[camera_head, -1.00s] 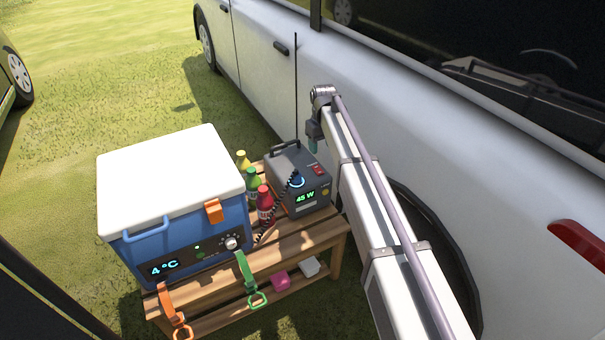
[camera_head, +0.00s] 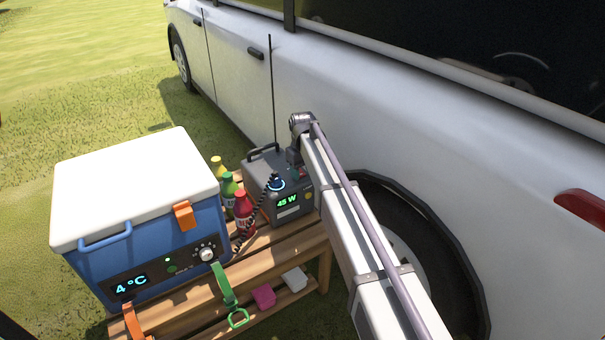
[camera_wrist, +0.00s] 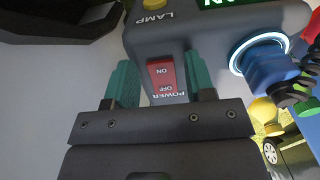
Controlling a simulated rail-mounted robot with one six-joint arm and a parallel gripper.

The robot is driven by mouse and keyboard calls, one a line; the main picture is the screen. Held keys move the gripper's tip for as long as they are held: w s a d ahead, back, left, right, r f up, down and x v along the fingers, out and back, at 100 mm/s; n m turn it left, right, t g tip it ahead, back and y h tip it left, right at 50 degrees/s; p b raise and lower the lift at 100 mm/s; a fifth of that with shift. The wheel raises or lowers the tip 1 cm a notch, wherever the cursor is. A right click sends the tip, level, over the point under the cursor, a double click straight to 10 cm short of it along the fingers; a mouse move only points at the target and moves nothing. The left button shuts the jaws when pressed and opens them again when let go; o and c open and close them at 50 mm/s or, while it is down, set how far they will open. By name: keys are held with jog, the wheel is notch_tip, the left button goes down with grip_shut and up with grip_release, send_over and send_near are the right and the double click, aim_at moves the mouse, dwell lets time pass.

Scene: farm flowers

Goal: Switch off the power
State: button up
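The grey power unit (camera_head: 264,176) stands at the right end of the wooden table; its display reads 45 W in green. In the wrist view, its red rocker switch (camera_wrist: 166,75) shows upside-down, marked ON and OFF, with POWER printed below it. I cannot tell which side is pressed. My gripper (camera_wrist: 160,66) has its teal fingers apart, one on each side of the switch, with nothing held. Whether the fingers touch the unit is unclear.
A blue cooler (camera_head: 190,234) with a white lid fills the table's left side. Several bottles (camera_head: 242,212) stand between it and the unit. A coiled cable and plug (camera_wrist: 268,70) sit beside the switch. A white vehicle (camera_head: 330,130) stands close behind.

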jog(key=c, duration=0.8)
jog(key=shift+w+a+r+g+h, duration=0.1)
jog(key=shift+w+a+g+h, duration=0.15)
jog(key=shift+w+g+h, duration=0.35)
jog(key=shift+s+r+g+h, duration=0.1)
jog(key=shift+s+g+h, duration=0.2)
jog(key=shift+g, duration=0.3)
jog(key=o, duration=0.9)
jog(key=shift+o, duration=0.2)
jog(key=shift+r, duration=0.15)
jog(key=p+v, duration=1)
jog(key=shift+r, duration=0.25)
